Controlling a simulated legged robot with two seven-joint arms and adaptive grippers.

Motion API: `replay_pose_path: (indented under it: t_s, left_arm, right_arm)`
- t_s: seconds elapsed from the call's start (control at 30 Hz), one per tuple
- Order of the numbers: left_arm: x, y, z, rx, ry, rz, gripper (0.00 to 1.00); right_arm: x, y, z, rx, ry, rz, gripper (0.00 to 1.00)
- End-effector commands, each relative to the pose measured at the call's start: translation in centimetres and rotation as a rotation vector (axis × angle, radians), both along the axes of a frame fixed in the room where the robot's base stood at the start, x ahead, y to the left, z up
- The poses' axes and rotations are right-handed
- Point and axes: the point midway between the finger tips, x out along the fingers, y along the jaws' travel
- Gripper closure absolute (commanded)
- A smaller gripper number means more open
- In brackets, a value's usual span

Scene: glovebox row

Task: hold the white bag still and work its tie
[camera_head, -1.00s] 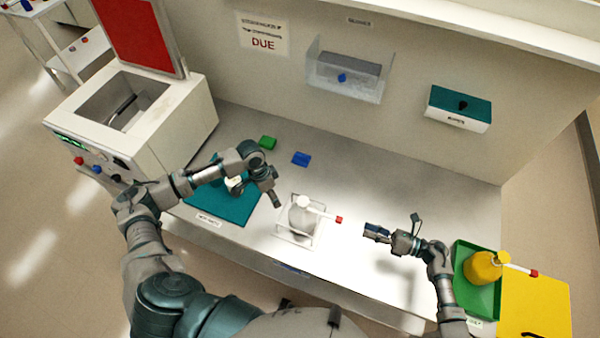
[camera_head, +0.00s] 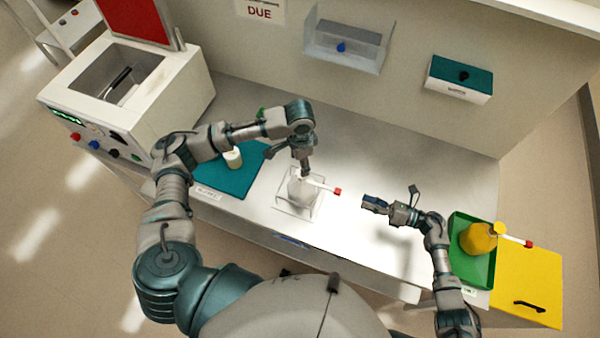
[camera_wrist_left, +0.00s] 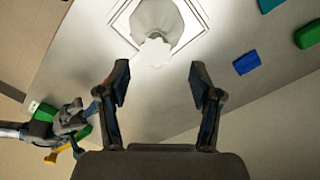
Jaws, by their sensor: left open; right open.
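The white bag (camera_head: 299,192) stands upright in a clear square holder (camera_head: 284,206) on the bench. A white tie with a red end (camera_head: 337,191) sticks out from its neck to the right. My left gripper (camera_head: 306,172) is above the bag's neck and partly hides it. In the left wrist view the fingers (camera_wrist_left: 158,84) are apart with nothing between them, and the bag (camera_wrist_left: 155,18) lies beyond the fingertips. My right gripper (camera_head: 372,203) is open and empty, to the right of the tie's red end and apart from it.
A teal mat (camera_head: 236,182) with a white cylinder (camera_head: 233,159) lies left of the bag. A green tray (camera_head: 461,262) with a yellow bottle-like container (camera_head: 478,238) is at the right. Blue (camera_wrist_left: 246,62) and green (camera_wrist_left: 308,34) blocks lie nearby.

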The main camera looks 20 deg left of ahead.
Motion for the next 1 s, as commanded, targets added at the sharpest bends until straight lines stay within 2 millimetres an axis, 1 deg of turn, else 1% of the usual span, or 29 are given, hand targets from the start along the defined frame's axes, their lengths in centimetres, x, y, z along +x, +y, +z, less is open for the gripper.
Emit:
replay_pose_path:
  t_s: [0.03, 0.2, 0.3, 0.4, 0.5, 0.6, 0.87, 0.9, 0.97, 1.0]
  left_arm:
    - [-0.1, -0.1, -1.2, 0.001, 0.004, 0.0, 0.35]
    - [-0.1, -0.3, -4.7, 0.002, 0.002, 0.0, 0.35]
    - [-0.1, -0.1, -6.5, 0.001, 0.003, 0.0, 0.35]
    - [0.0, 0.0, -7.7, -0.001, 0.001, 0.0, 0.35]
    - [0.0, 0.0, -8.6, -0.001, 0.001, 0.0, 0.35]
    - [0.0, 0.1, -9.0, -0.003, 0.0, 0.0, 0.35]
    - [0.0, 0.0, -9.0, -0.002, -0.001, -0.001, 0.35]
    - [0.0, 0.0, -9.0, -0.002, -0.001, -0.001, 0.45]
    - [0.0, -0.1, -9.0, -0.001, -0.001, -0.001, 0.6]
    - [0.0, -0.2, -9.0, -0.001, -0.001, -0.001, 0.7]
  right_arm:
    - [0.0, -0.1, 0.0, 0.0, 0.0, -0.001, 0.58]
    - [0.0, -0.3, 0.0, 0.002, 0.001, -0.001, 0.58]
    - [0.0, -0.2, 0.0, 0.001, 0.0, -0.001, 0.58]
    - [0.0, 0.0, 0.0, -0.001, 0.0, -0.001, 0.58]
    - [0.0, 0.1, 0.0, -0.001, 0.0, 0.0, 0.58]
    - [0.0, 0.1, 0.0, -0.001, 0.0, 0.0, 0.58]
    - [0.0, 0.0, 0.0, -0.001, 0.0, -0.001, 0.58]
    - [0.0, 0.0, 0.0, -0.001, 0.0, -0.001, 0.58]
    - [0.0, -0.1, 0.0, -0.001, 0.0, -0.001, 0.58]
    - [0.0, -0.1, 0.0, 0.0, 0.0, -0.001, 0.58]
